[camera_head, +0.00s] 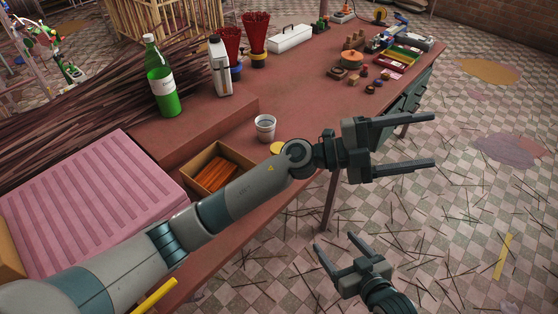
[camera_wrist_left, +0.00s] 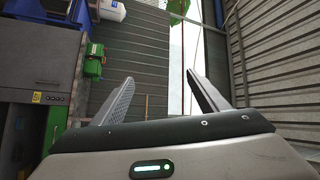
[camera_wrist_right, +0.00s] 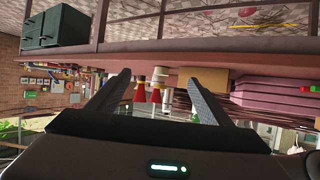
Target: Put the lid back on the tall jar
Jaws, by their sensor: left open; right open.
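A light grey open-topped jar (camera_head: 265,127) stands on the reddish table, left of my left wrist. A flat yellow disc (camera_head: 278,148) lies just below it, partly hidden by my left arm; I cannot tell if it is the lid. A taller white container (camera_head: 219,70) with a dark top stands farther back, beside the green bottle. My left gripper (camera_head: 434,140) is open and empty, reaching right past the table's front edge. My right gripper (camera_head: 334,241) is open and empty, low over the tiled floor. Neither jar shows clearly in the wrist views.
A green bottle (camera_head: 162,82), red stick bundles (camera_head: 256,35) and a white box (camera_head: 290,38) stand at the back. A cardboard box (camera_head: 232,157) of orange sticks and a pink ribbed slab (camera_head: 85,205) lie left. Small items crowd the far right end.

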